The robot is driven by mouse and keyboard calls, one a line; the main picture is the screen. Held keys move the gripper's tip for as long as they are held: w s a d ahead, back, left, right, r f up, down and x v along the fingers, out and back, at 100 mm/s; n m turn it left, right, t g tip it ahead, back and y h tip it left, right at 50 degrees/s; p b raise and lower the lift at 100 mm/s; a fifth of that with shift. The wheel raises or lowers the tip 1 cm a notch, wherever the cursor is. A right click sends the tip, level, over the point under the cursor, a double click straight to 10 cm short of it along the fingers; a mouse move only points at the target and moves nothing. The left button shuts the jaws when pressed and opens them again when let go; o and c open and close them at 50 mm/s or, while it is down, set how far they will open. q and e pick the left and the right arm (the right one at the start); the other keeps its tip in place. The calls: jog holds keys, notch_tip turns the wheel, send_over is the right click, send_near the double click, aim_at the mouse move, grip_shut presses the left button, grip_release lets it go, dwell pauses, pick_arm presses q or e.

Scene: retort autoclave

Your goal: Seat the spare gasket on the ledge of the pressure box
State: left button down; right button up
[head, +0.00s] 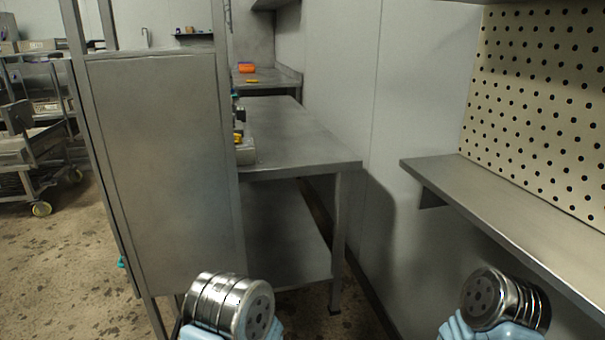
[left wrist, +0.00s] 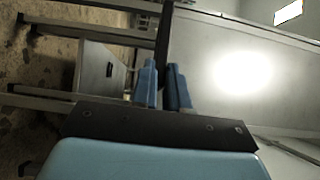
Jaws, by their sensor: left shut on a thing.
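My left gripper (left wrist: 164,78) shows in the left wrist view, its two blue fingers close together. They are shut on a thin dark strip (left wrist: 164,35), which runs up from between them to the top edge. It looks like the gasket seen edge-on, but its full shape does not show. The gripper and strip are in the air, with no visible contact with any surface. Neither gripper shows in the head view, and my right gripper is in no view. I cannot make out the pressure box or its ledge in either view.
A tall grey panelled frame (head: 160,150) stands close at the left. Behind it is a steel table (head: 300,145) with a lower shelf (head: 285,245). A wall shelf (head: 500,205) juts out at the right under a perforated board (head: 545,100). Stained floor (head: 60,270) is open at the left.

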pick_arm(q)
notch_tip(320, 180, up, 7)
jog(key=shift+f, duration=0.2)
dwell(0.6)
jog(key=shift+d, duration=0.1)
